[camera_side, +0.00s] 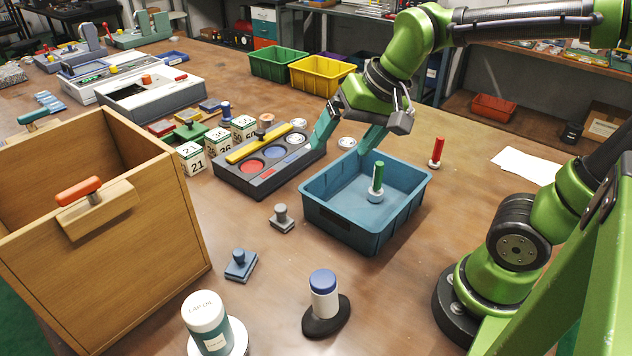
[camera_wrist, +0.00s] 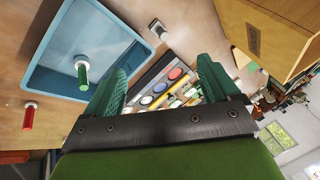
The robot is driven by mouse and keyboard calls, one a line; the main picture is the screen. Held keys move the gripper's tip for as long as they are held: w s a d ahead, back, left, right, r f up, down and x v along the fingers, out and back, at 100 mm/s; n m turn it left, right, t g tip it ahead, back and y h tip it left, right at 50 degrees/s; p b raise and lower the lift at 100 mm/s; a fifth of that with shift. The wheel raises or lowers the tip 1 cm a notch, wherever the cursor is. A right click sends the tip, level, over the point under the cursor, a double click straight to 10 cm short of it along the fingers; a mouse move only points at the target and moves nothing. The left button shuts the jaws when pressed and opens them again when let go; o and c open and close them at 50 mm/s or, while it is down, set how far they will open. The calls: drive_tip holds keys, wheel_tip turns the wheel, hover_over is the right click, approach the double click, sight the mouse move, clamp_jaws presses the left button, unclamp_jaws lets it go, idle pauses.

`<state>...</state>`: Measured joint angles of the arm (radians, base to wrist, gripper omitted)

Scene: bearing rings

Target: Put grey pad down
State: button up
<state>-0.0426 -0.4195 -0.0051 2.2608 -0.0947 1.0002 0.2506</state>
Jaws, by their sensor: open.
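The grey pad (camera_side: 282,218), a small block with a knob on top, stands upright on the table in front of the blue bin's left corner. It seems to be the small grey block near the bin's edge in the wrist view (camera_wrist: 157,29). My gripper (camera_side: 346,148) is open, with its teal fingers spread apart and nothing between them. It hangs between the dark tray's right end and the blue bin's back edge, well apart from the pad. Its fingers also show in the wrist view (camera_wrist: 163,92).
The blue bin (camera_side: 343,228) holds a green-handled peg (camera_side: 377,178). A red-handled peg (camera_side: 437,152) stands to its right. The dark tray (camera_side: 262,190) has coloured round recesses and a yellow bar. A wooden box (camera_side: 150,235) and a blue pad (camera_side: 240,265) are at left. Bare table surrounds the grey pad.

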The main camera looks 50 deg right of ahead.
drive_tip(key=s+n+t, duration=0.1)
drive_tip(key=s, duration=0.1)
drive_tip(key=s+n+t, duration=0.1)
drive_tip(key=s, duration=0.2)
drive_tip(key=shift+s+d+f, duration=0.1)
drive_tip(key=shift+s+d, duration=0.1)
drive_tip(key=shift+s, duration=0.1)
idle(1.0)
